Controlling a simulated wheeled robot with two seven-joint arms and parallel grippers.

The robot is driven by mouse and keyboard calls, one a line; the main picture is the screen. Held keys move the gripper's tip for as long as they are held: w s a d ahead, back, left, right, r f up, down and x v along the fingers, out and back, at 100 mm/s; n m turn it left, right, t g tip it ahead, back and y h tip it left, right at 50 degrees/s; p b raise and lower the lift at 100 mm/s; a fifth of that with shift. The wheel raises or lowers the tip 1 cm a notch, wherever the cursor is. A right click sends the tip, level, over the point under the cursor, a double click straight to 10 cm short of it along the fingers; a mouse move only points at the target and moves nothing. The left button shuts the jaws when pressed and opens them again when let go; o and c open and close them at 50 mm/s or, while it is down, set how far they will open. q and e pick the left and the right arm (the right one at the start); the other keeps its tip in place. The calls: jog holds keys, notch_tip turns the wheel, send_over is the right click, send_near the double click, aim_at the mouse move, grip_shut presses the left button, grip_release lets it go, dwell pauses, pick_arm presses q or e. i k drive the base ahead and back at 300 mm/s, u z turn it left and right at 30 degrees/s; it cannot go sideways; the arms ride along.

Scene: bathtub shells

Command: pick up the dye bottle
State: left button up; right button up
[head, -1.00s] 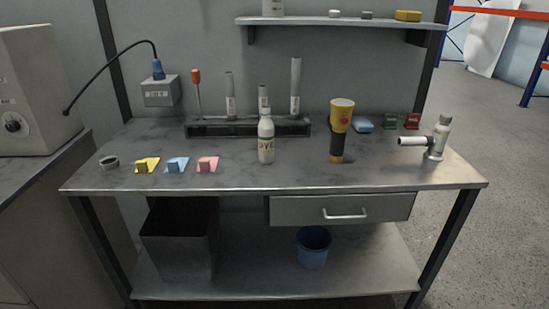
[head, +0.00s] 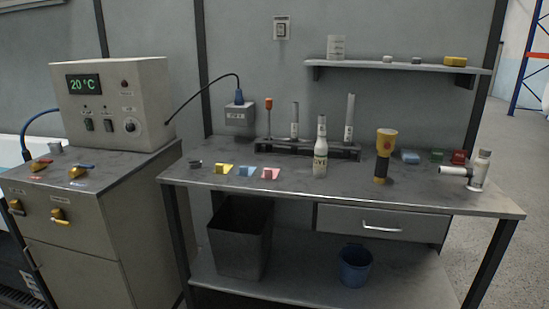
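The dye bottle (head: 320,150) is white with dark lettering and a narrow neck. It stands upright on the metal workbench (head: 345,190), near the middle and in front of a dark rack (head: 306,149). Neither of my grippers shows in the head view, and nothing is touching the bottle.
A yellow and black torch-like tool (head: 383,155) and a grey spray device (head: 470,172) stand to the right. Small yellow, blue and pink pieces (head: 245,171) lie to the left. A control box (head: 115,103) stands on the left cabinet. A shelf (head: 400,68) hangs above.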

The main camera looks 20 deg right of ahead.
aim_at(321, 146)
jog(key=u, duration=0.3)
jog(key=i, duration=1.05)
jog(key=z, duration=0.25)
